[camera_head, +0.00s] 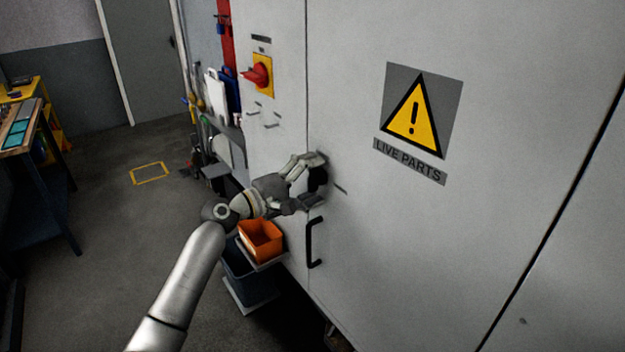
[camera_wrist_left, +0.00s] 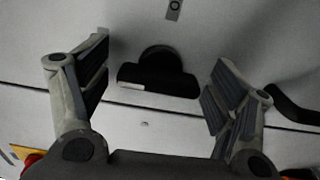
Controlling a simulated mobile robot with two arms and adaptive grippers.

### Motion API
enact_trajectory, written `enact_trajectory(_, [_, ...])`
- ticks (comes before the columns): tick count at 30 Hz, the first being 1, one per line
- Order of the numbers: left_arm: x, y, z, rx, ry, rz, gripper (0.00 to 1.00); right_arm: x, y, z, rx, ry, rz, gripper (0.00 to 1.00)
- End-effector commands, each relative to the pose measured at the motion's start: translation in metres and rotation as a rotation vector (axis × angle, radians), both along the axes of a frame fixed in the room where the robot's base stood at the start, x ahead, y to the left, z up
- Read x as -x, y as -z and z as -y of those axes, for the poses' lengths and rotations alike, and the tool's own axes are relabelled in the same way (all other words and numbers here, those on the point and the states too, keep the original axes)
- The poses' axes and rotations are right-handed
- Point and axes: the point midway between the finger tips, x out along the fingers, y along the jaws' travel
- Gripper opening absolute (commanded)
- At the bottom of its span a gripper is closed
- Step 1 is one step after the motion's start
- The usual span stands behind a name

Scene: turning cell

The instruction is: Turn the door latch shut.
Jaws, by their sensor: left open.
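The door latch (camera_wrist_left: 158,75) is a black knob with a wide bar on the light grey cabinet door. In the left wrist view it lies between the two spread fingers, with a gap on each side. In the head view the latch (camera_head: 318,180) shows as a dark shape, partly hidden by the fingers. My left gripper (camera_head: 318,180) is open at the latch; its fingers also show in the left wrist view (camera_wrist_left: 158,85). I see no contact. The cabinet door (camera_head: 480,240) looks flush with its neighbour along the seam. My right gripper is not in view.
A black door handle (camera_head: 314,243) sits just below the latch. A red rotary switch on a yellow plate (camera_head: 260,76) is up left. An orange bin (camera_head: 261,241) stands below my wrist. A warning sign (camera_head: 416,110) is on the door.

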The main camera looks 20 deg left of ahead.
Motion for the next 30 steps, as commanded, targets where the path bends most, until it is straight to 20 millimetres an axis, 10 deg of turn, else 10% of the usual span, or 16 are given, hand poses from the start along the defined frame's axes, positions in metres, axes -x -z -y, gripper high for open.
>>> enact_trajectory(18, [0.084, 0.002, -0.066, 0.0, -0.001, -0.002, 0.82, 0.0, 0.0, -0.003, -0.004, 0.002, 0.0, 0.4])
enact_trajectory(30, [0.093, 0.0, -0.073, 0.0, 0.0, 0.0, 0.82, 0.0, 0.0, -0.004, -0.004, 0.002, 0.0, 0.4])
